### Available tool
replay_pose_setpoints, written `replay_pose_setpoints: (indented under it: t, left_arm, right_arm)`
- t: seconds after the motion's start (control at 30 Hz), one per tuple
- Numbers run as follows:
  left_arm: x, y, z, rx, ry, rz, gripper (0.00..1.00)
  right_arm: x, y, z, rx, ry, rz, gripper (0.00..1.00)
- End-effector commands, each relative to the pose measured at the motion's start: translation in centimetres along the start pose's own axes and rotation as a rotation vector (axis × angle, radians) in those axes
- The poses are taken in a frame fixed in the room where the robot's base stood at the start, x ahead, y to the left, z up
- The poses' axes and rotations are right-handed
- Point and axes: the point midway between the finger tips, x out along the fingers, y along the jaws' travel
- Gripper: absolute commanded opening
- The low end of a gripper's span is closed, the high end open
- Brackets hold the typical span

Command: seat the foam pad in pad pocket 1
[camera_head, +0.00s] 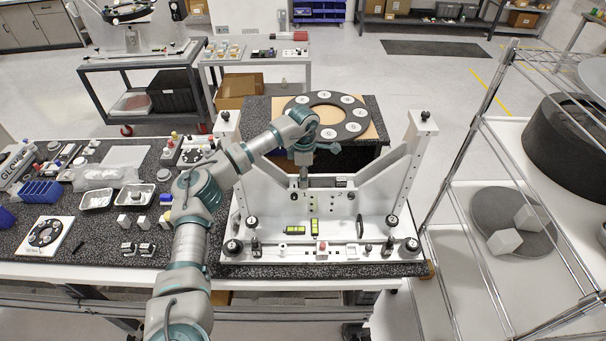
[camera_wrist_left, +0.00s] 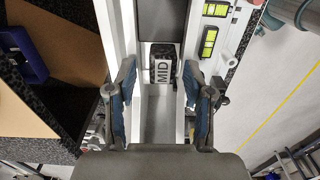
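My left gripper (camera_head: 304,178) points down at the upright plate of the white mirror fixture (camera_head: 345,222). Beyond the fingertips is a dark block marked "MID" (camera_wrist_left: 162,66), set in the fixture's white frame. A dark grey rectangle (camera_wrist_left: 161,18) lies above it in the picture. I cannot identify the foam pad or tell which spot is pad pocket 1. My right gripper is out of view.
The fixture's two slanted side supports (camera_head: 412,158) rise beside the working space. The left bench holds metal trays (camera_head: 97,199) and small white blocks (camera_head: 123,222). A wire rack (camera_head: 475,150) stands at right.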

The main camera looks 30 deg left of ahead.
Motion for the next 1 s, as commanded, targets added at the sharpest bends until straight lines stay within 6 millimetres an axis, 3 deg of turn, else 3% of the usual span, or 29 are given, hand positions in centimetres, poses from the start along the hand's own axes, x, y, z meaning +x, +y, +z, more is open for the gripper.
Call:
replay_pose_setpoints:
  t: [0.37,0.6,0.8,1.0]
  left_arm:
    - [-1.2,0.1,-0.2,-0.003,-0.006,0.006,0.53]
    - [-6.3,0.0,0.0,-0.003,-0.005,0.008,0.53]
    - [-10.4,-0.1,0.0,-0.003,-0.005,0.008,0.53]
    - [-12.2,0.1,-0.3,-0.003,-0.004,0.005,0.53]
  right_arm:
    - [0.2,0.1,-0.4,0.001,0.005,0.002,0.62]
    - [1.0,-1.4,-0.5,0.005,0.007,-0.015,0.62]
    - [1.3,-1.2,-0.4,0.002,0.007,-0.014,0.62]
    - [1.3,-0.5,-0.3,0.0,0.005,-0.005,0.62]
